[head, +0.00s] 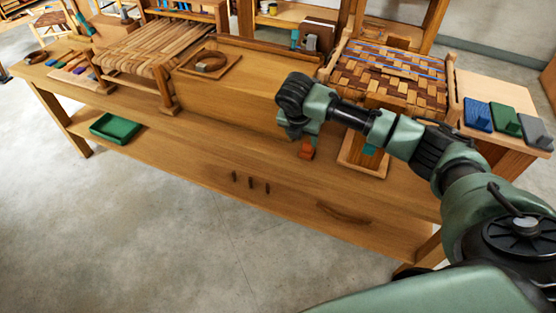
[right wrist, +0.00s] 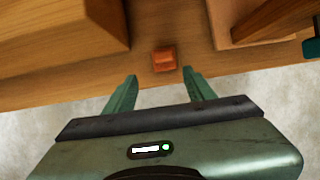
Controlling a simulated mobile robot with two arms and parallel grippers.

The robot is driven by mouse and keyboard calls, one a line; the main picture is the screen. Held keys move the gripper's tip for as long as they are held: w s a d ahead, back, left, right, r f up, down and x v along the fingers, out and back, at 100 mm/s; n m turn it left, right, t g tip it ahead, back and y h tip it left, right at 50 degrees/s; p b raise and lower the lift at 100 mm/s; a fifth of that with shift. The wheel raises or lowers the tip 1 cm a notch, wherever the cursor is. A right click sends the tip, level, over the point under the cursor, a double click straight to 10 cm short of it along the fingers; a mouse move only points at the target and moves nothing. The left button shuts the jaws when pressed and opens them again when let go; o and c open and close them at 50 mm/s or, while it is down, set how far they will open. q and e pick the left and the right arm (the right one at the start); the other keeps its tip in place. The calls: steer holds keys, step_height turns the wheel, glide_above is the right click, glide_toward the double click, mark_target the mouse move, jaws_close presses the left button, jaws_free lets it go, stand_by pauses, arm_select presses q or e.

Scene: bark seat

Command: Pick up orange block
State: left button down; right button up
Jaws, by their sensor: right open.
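The small orange block (head: 307,153) sits on the wooden workbench (head: 230,148) near its front edge, just below my right gripper (head: 304,136) in the head view. In the right wrist view the orange block (right wrist: 164,59) lies ahead of the open fingers of my right gripper (right wrist: 160,84), roughly centred between them. The fingers are apart and empty, and the block appears just beyond their tips. I cannot tell the exact height gap. My left gripper is in neither view.
A large wooden box (head: 235,88) stands just left of the block. A wooden tray (head: 352,160) and a woven seat (head: 395,75) stand to the right. Blue, green and grey blocks (head: 507,122) lie at far right.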

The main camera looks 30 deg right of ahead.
mark_target(308, 143)
steer(key=d+f, duration=0.3)
steer(key=shift+w+f, duration=0.15)
steer(key=shift+w, duration=0.25)
steer(key=shift+w+p+x, duration=0.25)
steer(key=shift+p+x, duration=0.05)
steer(key=shift+x, duration=0.9)
steer(key=shift+w+d+f, duration=0.15)
steer(key=shift+f, duration=0.5)
steer(key=c, duration=1.2)
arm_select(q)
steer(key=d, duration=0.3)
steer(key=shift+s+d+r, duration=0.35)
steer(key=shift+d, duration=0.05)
arm_select(e)
steer(key=shift+r, duration=0.1)
